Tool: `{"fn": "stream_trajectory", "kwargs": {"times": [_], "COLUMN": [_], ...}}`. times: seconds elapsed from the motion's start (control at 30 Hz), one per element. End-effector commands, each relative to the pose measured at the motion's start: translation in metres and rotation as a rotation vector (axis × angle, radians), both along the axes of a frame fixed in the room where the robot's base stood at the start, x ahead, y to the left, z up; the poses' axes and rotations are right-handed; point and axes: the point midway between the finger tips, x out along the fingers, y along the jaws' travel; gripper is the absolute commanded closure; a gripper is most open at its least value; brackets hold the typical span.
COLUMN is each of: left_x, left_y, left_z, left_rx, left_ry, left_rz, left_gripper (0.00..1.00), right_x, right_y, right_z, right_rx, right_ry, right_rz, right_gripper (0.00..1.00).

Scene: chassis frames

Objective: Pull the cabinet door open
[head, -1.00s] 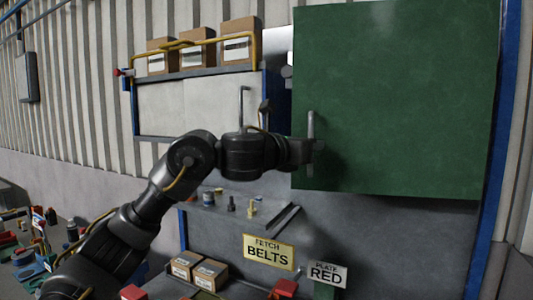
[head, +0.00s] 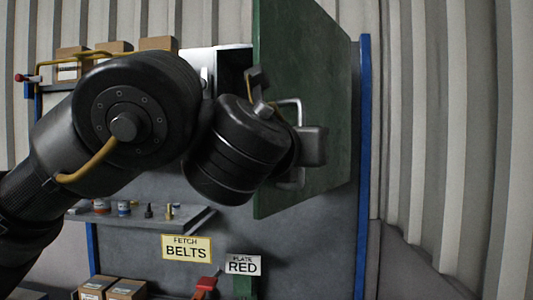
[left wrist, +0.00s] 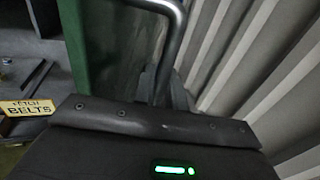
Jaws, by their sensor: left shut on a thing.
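The green cabinet door (head: 312,100) stands swung out from the cabinet in the head view, seen at a steep angle. A dark opening and a pale inner surface (head: 228,75) show to its left. My left gripper (head: 296,150) is shut on the door's metal bar handle (head: 292,104). In the left wrist view the handle (left wrist: 178,35) rises from behind the gripper body, and the green door (left wrist: 95,40) is at its left. The fingertips are hidden in the wrist view. My right gripper is not in view.
A shelf (head: 150,220) with small parts is below the cabinet. Signs reading FETCH BELTS (head: 187,247) and PLATE RED (head: 243,265) are lower down. Cardboard boxes (head: 115,289) sit at the bottom left. A blue post (head: 363,170) stands right of the door.

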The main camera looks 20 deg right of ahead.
Motion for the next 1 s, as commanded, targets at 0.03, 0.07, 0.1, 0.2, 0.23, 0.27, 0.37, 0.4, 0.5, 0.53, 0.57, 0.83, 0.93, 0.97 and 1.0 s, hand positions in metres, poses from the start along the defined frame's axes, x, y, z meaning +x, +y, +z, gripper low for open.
{"fn": "stream_trajectory", "kwargs": {"times": [0.03, 0.07, 0.1, 0.2, 0.23, 0.27, 0.37, 0.4, 0.5, 0.53, 0.57, 0.83, 0.93, 0.97, 1.0], "left_x": [-0.007, -0.01, -0.013, -0.019, -0.02, -0.021, -0.023, -0.023, -0.024, -0.024, -0.023, -0.023, -0.023, -0.023, -0.023], "left_y": [-0.005, -0.008, -0.01, -0.015, -0.017, -0.018, -0.02, -0.02, -0.021, -0.021, -0.021, -0.02, -0.02, -0.02, -0.02], "left_z": [0.0, 0.0, 0.0, 0.0, 0.0, 0.001, 0.001, 0.001, 0.001, 0.001, 0.001, 0.001, 0.001, 0.001, 0.001], "left_rx": [0.0, -0.001, -0.001, -0.001, -0.001, -0.001, -0.001, -0.001, -0.001, -0.002, -0.002, -0.002, -0.001, -0.001, -0.001], "left_ry": [-0.003, -0.002, -0.002, -0.001, -0.001, -0.001, 0.0, 0.0, 0.0, 0.001, 0.001, 0.001, 0.001, 0.001, 0.001], "left_rz": [-0.002, -0.003, -0.002, -0.002, -0.002, -0.003, -0.003, -0.003, -0.004, -0.004, -0.004, -0.004, -0.004, -0.004, -0.004], "left_gripper": [1.0, 1.0, 1.0, 1.0, 1.0, 1.0, 1.0, 1.0, 1.0, 1.0, 1.0, 0.73, 0.7, 0.7, 0.7], "right_x": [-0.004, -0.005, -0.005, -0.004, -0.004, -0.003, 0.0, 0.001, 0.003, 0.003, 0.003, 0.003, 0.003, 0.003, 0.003], "right_y": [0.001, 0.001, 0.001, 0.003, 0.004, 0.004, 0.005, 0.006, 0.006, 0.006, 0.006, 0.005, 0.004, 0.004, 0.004], "right_z": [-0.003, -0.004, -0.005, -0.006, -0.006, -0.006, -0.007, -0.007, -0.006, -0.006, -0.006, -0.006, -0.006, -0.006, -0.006], "right_rx": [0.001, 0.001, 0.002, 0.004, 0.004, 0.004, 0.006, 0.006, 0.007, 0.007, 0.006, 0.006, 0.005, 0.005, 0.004], "right_ry": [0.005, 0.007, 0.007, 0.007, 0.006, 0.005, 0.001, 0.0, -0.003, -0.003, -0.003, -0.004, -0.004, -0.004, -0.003], "right_rz": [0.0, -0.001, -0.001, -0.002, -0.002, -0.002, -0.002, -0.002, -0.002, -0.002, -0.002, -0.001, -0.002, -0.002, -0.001], "right_gripper": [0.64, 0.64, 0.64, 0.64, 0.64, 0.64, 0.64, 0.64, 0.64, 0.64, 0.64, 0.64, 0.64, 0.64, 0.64]}}
